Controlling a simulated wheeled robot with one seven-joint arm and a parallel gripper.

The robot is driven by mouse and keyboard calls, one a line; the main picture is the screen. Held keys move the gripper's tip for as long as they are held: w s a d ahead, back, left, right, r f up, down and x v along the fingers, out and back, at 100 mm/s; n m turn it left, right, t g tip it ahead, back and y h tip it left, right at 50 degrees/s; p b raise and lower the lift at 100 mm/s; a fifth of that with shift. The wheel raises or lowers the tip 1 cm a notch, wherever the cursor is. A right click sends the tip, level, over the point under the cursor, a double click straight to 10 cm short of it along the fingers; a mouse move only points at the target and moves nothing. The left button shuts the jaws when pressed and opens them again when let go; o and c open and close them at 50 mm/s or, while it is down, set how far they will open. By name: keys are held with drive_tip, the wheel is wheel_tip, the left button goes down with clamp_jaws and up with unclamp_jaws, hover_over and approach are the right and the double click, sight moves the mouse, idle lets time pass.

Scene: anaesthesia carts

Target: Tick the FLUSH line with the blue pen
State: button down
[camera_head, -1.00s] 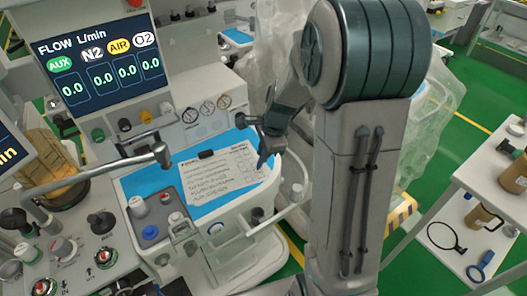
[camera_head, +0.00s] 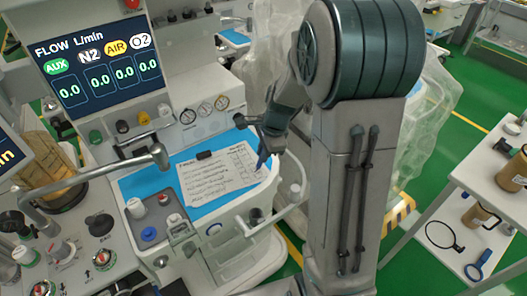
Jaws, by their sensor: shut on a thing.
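The paper checklist (camera_head: 215,178) lies on the blue mat (camera_head: 203,209) on the cart top, with rows of writing and a column of boxes at its right side. The writing is too small to read, so I cannot tell which row is FLUSH. My gripper (camera_head: 264,140) is above the right part of the sheet, partly hidden by my arm. It is shut on the blue pen (camera_head: 263,160), which points down at the right edge of the sheet. I cannot tell whether the tip touches the paper.
A dark clip (camera_head: 204,155) is at the top of the sheet. The flow screen (camera_head: 98,68) and gauges stand behind. Bottles and knobs crowd the left. A white shelf cart (camera_head: 490,185) stands at the right.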

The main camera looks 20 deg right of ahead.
drive_tip(key=shift+r, duration=0.15)
drive_tip(key=shift+w+a+p+v, duration=0.15)
drive_tip(key=shift+a+p+v, duration=0.05)
drive_tip(key=shift+p+v, duration=0.85)
drive_tip(key=shift+w+a+p+v, duration=0.2)
drive_tip(key=shift+p+v, duration=0.7)
drive_tip(key=shift+v, duration=0.3)
drive_tip(key=shift+w+a+p+v, duration=0.15)
drive_tip(key=shift+a+p+v, duration=0.05)
drive_tip(key=shift+p+v, duration=0.85)
drive_tip(key=shift+r, duration=0.2)
drive_tip(key=shift+d+f, duration=0.1)
